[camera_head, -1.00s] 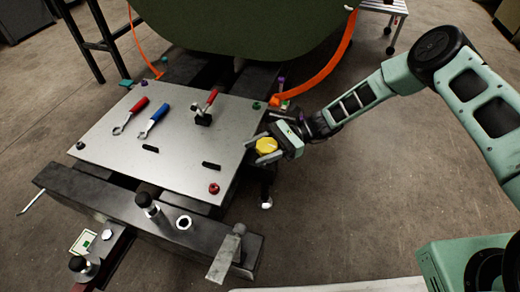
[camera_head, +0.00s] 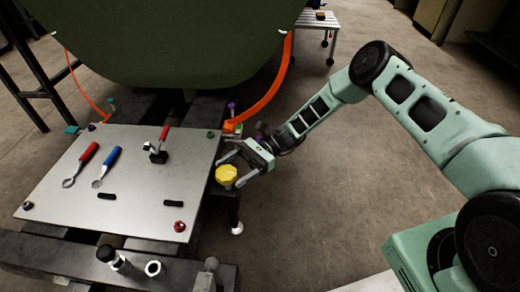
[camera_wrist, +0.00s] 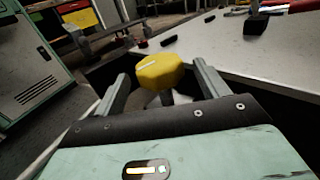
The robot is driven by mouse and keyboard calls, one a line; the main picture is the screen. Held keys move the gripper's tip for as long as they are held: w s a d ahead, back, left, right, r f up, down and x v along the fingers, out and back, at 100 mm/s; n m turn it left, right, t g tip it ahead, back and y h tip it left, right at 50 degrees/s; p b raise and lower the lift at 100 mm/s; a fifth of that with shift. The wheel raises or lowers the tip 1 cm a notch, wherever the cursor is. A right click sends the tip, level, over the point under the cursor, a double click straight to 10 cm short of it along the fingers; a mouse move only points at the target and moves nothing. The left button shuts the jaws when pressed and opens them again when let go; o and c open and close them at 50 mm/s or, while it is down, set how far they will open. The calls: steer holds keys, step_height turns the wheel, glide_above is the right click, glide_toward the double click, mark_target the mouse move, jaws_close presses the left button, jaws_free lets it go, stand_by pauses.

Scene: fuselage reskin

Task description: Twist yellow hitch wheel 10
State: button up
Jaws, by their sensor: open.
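The yellow hitch wheel (camera_head: 226,174) is a faceted knob at the right edge of the metal plate, on a short stem. My gripper (camera_head: 228,170) is open beside it, with its fingers on either side of the wheel in the head view. In the wrist view the yellow wheel (camera_wrist: 160,72) sits just ahead of and between the two finger tips (camera_wrist: 160,78). I cannot tell whether either finger touches it. Its stem is mostly hidden below the wheel.
The metal plate (camera_head: 140,140) carries a red wrench (camera_head: 82,164), a blue wrench (camera_head: 107,167) and a red-handled clamp (camera_head: 160,146). An orange strap (camera_head: 270,97) hangs from the green fuselage (camera_head: 170,50) behind. Open floor lies right of the plate.

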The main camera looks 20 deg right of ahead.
steer(key=p+v, duration=0.2)
steer(key=v, duration=1)
steer(key=shift+w+d, duration=0.2)
steer(key=shift+d, duration=0.1)
steer(key=s+a+r+n+h+p, duration=0.1)
steer(key=s+a+r+n+h, duration=0.45)
steer(key=r, duration=0.45)
steer(key=s+a+r+n+h+p, duration=0.2)
steer(key=s+a+r+n+h, duration=0.3)
steer(key=r, duration=0.4)
steer(key=s+d+r+n+t+h+p, duration=0.1)
steer(key=s+d+r+n+t+h, duration=0.2)
steer(key=s, duration=0.4)
steer(key=s+d+r+n+t+p, duration=0.1)
steer(key=s+d+r+n+t, duration=0.1)
steer(key=s+r+n, duration=0.4)
steer(key=s+d+r+n+t+h+p, duration=0.1)
steer(key=s+d+r+t+h, duration=0.15)
steer(key=s, duration=0.55)
step_height(320, 180, up, 39)
steer(key=p, duration=3.7)
steer(key=shift+w+p, duration=0.3)
steer(key=shift+p, duration=0.1)
